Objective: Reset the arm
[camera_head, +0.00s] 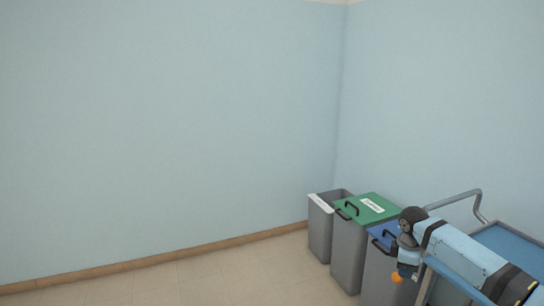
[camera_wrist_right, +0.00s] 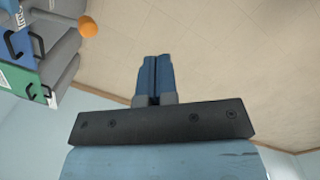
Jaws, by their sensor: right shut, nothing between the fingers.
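My right arm (camera_head: 465,255) reaches in from the lower right of the head view, above the blue-topped cart, and its dark joint bends downward near the bins. In the right wrist view my right gripper (camera_wrist_right: 154,62) shows two blue fingers pressed together with nothing between them, in front of a dark mounting plate. Open floor lies behind the fingertips in that view. In the head view the fingertips cannot be made out. My left gripper is not in view.
A grey open bin (camera_head: 320,238), a green-lidded bin (camera_head: 349,252) and a blue-lidded bin (camera_head: 377,270) stand by the corner. The blue cart (camera_head: 515,243) with a metal rail is at right. A small orange round thing (camera_head: 397,277) shows near my arm. The left floor is clear.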

